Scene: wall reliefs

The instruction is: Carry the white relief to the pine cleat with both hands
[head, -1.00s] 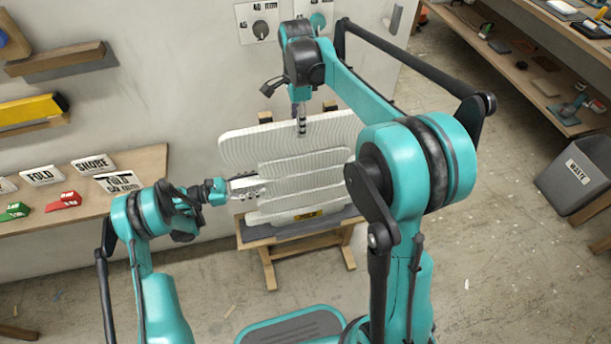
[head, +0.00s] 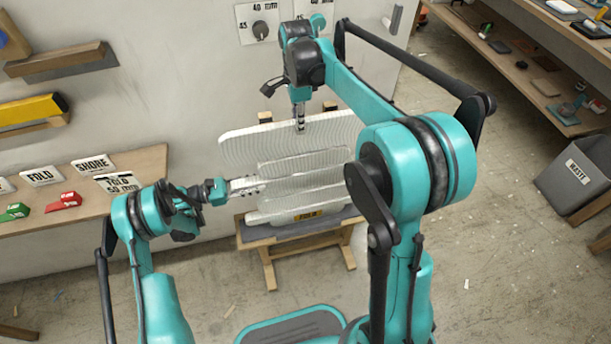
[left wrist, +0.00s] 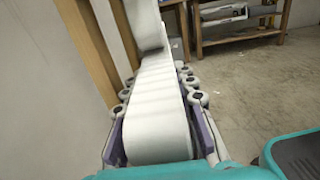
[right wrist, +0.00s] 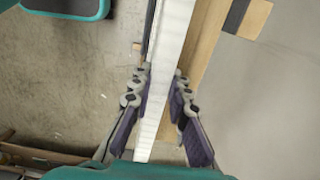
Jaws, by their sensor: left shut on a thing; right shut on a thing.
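The white relief (head: 285,168), a ribbed panel with stepped edges and a small yellow label low on it, stands upright on a wooden easel. My left gripper (head: 247,186) is shut on its left edge; in the left wrist view the relief's white edge (left wrist: 157,105) runs between the fingers. My right gripper (head: 300,122) comes from above and is shut on its top edge; the right wrist view shows the edge (right wrist: 168,70) between the fingers. My right arm hides part of the relief's right side. Wooden cleats (head: 60,58) are on the wall at left; I cannot tell which is pine.
The easel (head: 262,238) stands close to the wall. A yellow piece (head: 30,110) rests on another wall cleat. A wooden shelf (head: 150,165) below holds signs and small red and green blocks. A grey waste bin (head: 580,180) and shelving (head: 540,70) are at right. Open floor lies between.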

